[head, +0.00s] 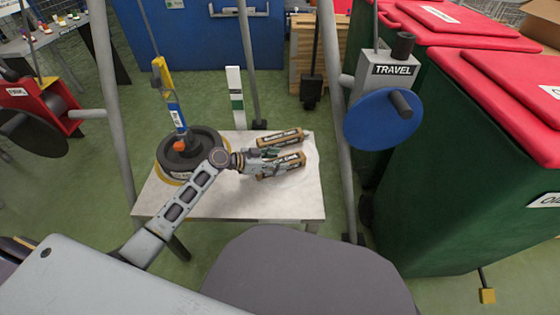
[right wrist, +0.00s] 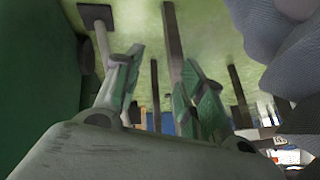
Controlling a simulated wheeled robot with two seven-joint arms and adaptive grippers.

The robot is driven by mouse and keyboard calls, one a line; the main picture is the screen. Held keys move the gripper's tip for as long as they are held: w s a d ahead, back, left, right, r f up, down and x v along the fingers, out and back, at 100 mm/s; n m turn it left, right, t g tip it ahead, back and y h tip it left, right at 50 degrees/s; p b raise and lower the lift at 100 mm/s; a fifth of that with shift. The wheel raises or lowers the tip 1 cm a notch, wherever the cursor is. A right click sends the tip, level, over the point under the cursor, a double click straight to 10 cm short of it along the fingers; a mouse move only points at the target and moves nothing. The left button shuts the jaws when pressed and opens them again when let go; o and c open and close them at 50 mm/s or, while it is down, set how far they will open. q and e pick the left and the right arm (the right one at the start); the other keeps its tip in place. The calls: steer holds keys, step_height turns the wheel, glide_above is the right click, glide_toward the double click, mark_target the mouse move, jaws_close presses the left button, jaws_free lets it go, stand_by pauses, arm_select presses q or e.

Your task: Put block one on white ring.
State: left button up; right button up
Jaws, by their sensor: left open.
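Two brown blocks with pale labels lie on the small table (head: 230,205) in the head view: a far block (head: 281,138) and a near block (head: 289,164). Their label words are too small to read surely. My left gripper (head: 268,158) is open, reaching in from the left at the near block's left end; its fingers partly cover that block, and I cannot tell whether they touch it. A pale round patch (head: 311,155), perhaps the white ring, shows faintly at the table's right. My right gripper (right wrist: 163,85) shows only in the right wrist view, fingers apart and empty.
A dark round weight (head: 173,158) with a yellow rim under it stands at the table's left, with a rod and hook above. Grey frame poles flank the table. A TRAVEL box with a blue wheel (head: 383,119) and green bins (head: 450,180) stand right.

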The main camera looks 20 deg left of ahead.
arm_select(q)
steer(key=p+v, duration=0.2)
steer(key=v, duration=0.7)
steer(key=shift+s, duration=0.1)
steer(key=shift+s+a+r, duration=0.25)
steer(key=shift+s+a, duration=0.05)
steer(key=shift+a, duration=0.1)
steer(key=shift+s+a+r, duration=0.1)
steer(key=shift+s+a, duration=0.05)
arm_select(e)
steer(key=shift+n+g+h, duration=0.3)
steer(key=shift+g+h, duration=0.1)
steer(key=shift+g, duration=0.1)
steer(key=r, duration=0.5)
steer(key=shift+d, duration=0.4)
